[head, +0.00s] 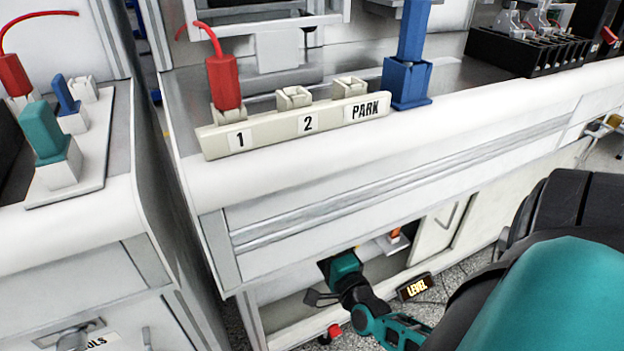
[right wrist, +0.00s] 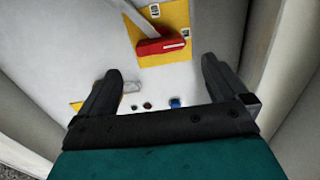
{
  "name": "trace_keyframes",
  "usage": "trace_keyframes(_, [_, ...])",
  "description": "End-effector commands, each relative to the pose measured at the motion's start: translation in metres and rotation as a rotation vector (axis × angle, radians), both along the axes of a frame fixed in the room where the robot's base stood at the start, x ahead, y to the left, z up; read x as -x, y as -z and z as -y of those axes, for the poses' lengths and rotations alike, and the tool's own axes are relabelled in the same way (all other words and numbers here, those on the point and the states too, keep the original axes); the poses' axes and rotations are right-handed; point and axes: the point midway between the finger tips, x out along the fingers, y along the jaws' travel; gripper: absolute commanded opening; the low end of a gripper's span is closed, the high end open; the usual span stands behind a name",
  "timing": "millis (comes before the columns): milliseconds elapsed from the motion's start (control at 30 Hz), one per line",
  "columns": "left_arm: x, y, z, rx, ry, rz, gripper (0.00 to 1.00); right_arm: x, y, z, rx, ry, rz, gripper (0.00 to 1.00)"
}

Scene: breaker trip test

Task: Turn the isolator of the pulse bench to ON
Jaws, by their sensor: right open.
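The isolator shows in the right wrist view as a red handle (right wrist: 160,46) on a yellow plate (right wrist: 178,15). The handle lies nearly crosswise in the picture, with a pale bar along it. Small labels sit on the plate, too small to read. My right gripper (right wrist: 162,72) is open and empty, its two fingers apart with the handle beyond and between their tips. It does not appear to touch the handle. In the head view my right gripper (head: 322,296) is low, at the open space under the bench. My left gripper is not in view.
The white bench (head: 400,150) overhangs my right gripper. A rack marked 1, 2 and PARK (head: 275,131) holds a red plug (head: 223,82). Pale walls flank the gripper; a blue knob (right wrist: 175,103) is below the handle.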

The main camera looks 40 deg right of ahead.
Motion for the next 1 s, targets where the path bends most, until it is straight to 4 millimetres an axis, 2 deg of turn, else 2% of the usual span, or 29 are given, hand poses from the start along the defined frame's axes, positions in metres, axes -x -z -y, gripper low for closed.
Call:
trace_keyframes(100, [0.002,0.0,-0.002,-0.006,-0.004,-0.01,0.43,0.024,-0.001,-0.008,-0.001,-0.001,-0.004,1.0])
trace_keyframes(300, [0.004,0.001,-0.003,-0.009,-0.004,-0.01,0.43,0.046,0.0,-0.015,0.0,-0.001,-0.001,1.0])
trace_keyframes(1000, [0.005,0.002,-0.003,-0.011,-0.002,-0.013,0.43,0.05,0.0,-0.016,-0.001,0.0,0.001,1.0])
